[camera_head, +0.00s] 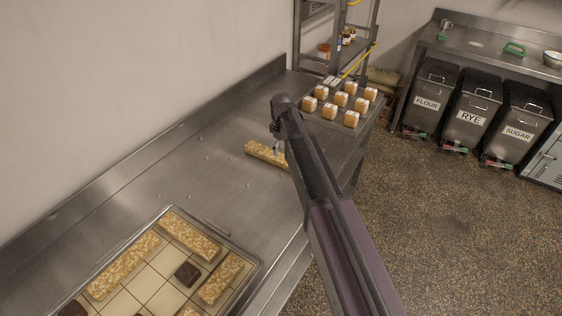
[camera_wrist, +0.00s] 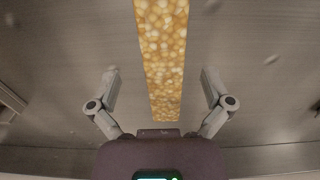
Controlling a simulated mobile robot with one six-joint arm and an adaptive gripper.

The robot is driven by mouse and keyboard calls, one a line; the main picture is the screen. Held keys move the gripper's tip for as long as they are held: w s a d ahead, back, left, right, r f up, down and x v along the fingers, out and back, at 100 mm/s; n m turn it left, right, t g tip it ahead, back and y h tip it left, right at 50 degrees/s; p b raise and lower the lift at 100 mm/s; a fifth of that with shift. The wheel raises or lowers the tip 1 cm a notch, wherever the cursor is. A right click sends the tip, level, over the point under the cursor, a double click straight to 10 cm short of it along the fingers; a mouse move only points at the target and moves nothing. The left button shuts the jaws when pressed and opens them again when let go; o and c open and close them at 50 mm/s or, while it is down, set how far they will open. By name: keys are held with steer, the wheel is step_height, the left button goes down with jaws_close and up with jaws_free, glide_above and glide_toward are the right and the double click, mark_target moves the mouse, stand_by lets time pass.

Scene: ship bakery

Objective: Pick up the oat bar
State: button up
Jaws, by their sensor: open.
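An oat bar (camera_head: 262,153), long, golden and grainy, lies alone on the steel counter in the head view, partly hidden by my arm. In the wrist view the oat bar (camera_wrist: 163,50) runs from the top edge down to between my fingers. My gripper (camera_wrist: 160,80) is open, with one finger on each side of the bar and a gap to it on both sides. In the head view my gripper (camera_head: 279,148) is mostly hidden behind my arm, at the bar's right part. Whether the fingers are level with the bar is hard to tell.
A tray (camera_head: 254,263) at the front holds more oat bars (camera_head: 190,236) and dark squares (camera_head: 187,273). Small orange-and-white blocks (camera_head: 340,99) stand in rows at the counter's far end. A wall and raised back edge bound the left. The counter (camera_head: 150,190) around the bar is clear.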

mark_target(280, 157)
steer(key=f+b, duration=0.3)
steer(key=shift+a+f+b, duration=0.25)
steer(key=shift+a+b, duration=0.05)
steer(key=shift+f+b, duration=0.85)
steer(key=shift+s, duration=0.1)
steer(key=c, duration=1.3)
steer(key=shift+o, duration=0.2)
steer(key=shift+r, duration=0.2)
step_height(280, 157, up, 4)
steer(key=p, duration=0.4)
steer(key=shift+f, duration=0.15)
steer(key=s, duration=1)
steer(key=s+r+p, duration=0.1)
steer(key=s, duration=0.5)
steer(key=shift+d, duration=0.1)
